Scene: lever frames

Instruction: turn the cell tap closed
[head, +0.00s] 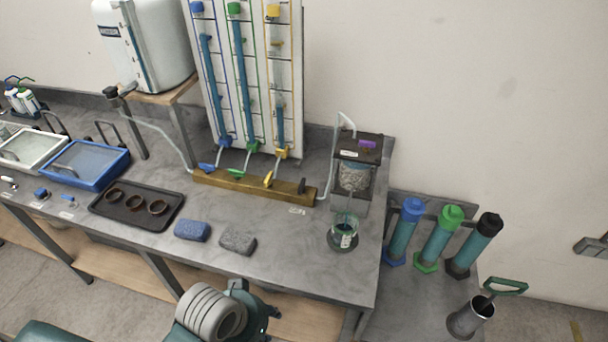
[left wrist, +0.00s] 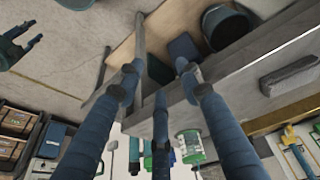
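A brass-coloured manifold bar (head: 240,187) lies on the grey bench. It carries blue (head: 207,167), green (head: 236,173) and yellow (head: 268,179) tap levers. A dark tap lever (head: 302,186) stands upright at its right end, where a tube runs on to the glass cell (head: 353,176). In the left wrist view my left gripper (left wrist: 158,78) has its fingers spread, with nothing between them, near the bench edge. It is away from the dark lever. My right gripper (left wrist: 22,45) shows at the top left of that view, its fingers apart and empty.
Blue (head: 192,230) and grey (head: 238,243) sponges and a black tray with rings (head: 110,217) lie in front of the bar. A glass beaker (head: 344,232) stands below the cell. Blue, green and black cylinders (head: 440,238) stand at right. Bench between sponges and beaker is clear.

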